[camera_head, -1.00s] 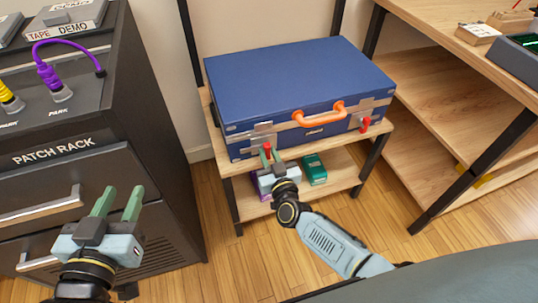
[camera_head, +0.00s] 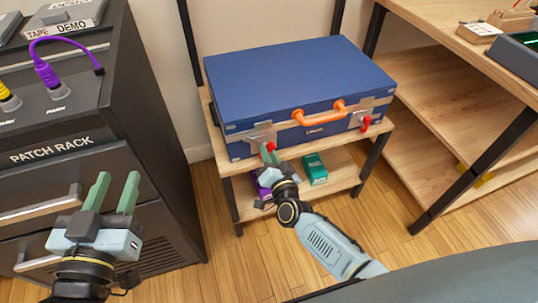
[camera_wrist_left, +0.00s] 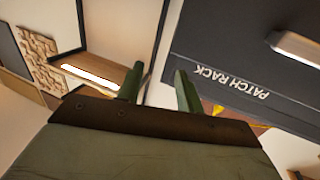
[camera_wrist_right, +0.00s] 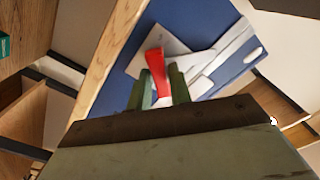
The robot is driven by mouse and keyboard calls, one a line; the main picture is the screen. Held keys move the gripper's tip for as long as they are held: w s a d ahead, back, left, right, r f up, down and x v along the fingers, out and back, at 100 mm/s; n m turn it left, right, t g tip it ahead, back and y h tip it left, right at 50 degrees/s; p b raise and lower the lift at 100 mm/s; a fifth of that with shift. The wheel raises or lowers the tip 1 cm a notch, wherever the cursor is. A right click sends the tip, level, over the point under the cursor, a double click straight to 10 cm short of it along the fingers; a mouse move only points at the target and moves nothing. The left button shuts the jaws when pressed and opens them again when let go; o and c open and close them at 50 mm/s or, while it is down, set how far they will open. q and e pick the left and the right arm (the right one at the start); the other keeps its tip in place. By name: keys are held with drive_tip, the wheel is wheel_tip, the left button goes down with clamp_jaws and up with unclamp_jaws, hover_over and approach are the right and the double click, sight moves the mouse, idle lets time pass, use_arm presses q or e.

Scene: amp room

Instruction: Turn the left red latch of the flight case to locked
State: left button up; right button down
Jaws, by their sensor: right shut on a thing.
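The blue flight case (camera_head: 290,85) lies closed on the wooden shelf stand, with an orange handle (camera_head: 320,113) on its front. Its left red latch (camera_head: 269,147) sits on a metal plate at the front left; it also shows in the right wrist view (camera_wrist_right: 155,68), tilted against its plate. The right red latch (camera_head: 365,123) hangs at the front right. My right gripper (camera_head: 271,156) is at the left latch, shut on it, with its green fingers around the red lever. My left gripper (camera_head: 116,195) is open and empty in front of the patch rack.
The dark patch rack (camera_head: 70,150) stands at the left, with a drawer handle close to my left gripper. A green box (camera_head: 314,168) and a purple box (camera_head: 262,188) sit on the lower shelf. A wooden table (camera_head: 480,50) stands at the right.

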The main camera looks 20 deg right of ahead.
use_arm(q)
wheel_tip(320, 180, up, 7)
drive_tip(key=s+t+h+b, duration=0.2)
drive_tip(key=t, duration=0.3)
drive_tip(key=shift+d+r, duration=0.15)
drive_tip(key=shift+d, duration=0.15)
use_arm(e)
drive_tip(key=shift+f+m, duration=0.1)
drive_tip(key=shift+m, duration=4.9)
use_arm(q)
drive_tip(key=shift+t, duration=0.3)
use_arm(e)
drive_tip(key=c, duration=1.3)
unclamp_jaws()
